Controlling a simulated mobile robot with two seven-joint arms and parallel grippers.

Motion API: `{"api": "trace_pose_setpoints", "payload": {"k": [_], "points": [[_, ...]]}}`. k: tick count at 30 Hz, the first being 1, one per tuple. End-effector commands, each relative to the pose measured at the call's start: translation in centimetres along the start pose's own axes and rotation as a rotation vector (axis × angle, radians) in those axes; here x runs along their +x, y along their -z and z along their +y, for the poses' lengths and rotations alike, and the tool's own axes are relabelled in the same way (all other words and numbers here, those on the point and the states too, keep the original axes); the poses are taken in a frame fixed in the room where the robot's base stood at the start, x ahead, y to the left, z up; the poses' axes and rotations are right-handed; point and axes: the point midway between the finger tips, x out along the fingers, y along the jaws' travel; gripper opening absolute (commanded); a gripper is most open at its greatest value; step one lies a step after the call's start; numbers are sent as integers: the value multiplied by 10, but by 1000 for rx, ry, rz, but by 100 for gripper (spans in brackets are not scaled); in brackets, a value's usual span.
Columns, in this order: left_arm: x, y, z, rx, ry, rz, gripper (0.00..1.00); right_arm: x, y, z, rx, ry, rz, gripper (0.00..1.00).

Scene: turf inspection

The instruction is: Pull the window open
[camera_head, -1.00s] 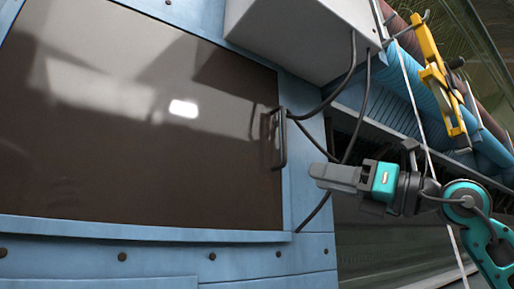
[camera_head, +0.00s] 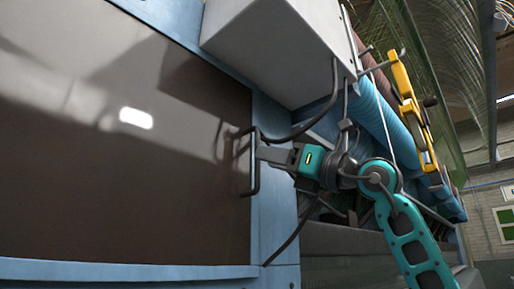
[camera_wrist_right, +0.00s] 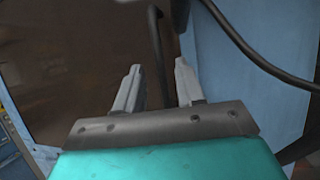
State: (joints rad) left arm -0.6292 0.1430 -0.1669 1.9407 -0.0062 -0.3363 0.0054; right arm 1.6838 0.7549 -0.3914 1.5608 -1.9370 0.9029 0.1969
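The window is a large dark, glossy panel (camera_head: 120,150) in a blue frame, filling the left of the head view. It looks closed, flush with its frame. Its black bar handle (camera_head: 254,185) stands at the panel's right edge. My right gripper (camera_head: 262,153) is at the handle's upper half, reaching in from the right. In the right wrist view the two grey fingers (camera_wrist_right: 158,66) are apart, and the dark handle bar (camera_wrist_right: 156,30) runs between them. I see gaps beside the bar; exact depth is unclear. My left gripper is out of view.
A grey box (camera_head: 275,45) juts out above the handle, with black cables (camera_head: 325,110) hanging close to my right gripper. A blue pipe (camera_head: 385,115) and a yellow bracket (camera_head: 410,115) lie to the right. Blue frame borders the window below.

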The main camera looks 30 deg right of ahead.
Motion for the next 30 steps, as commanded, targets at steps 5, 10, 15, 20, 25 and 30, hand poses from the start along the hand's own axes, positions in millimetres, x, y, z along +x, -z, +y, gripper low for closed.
{"api": "trace_pose_setpoints", "payload": {"k": [5,10,15,20,25,30], "points": [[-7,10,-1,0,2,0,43,30,-2,0,1,-1,0,38],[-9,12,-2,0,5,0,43,42,-1,0,0,0,0,38],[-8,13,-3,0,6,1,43,45,0,0,-1,1,-1,38],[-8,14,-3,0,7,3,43,44,0,0,-1,0,0,37],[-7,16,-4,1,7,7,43,44,0,0,-1,0,0,21],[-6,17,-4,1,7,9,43,44,0,0,-1,1,0,5]]}}
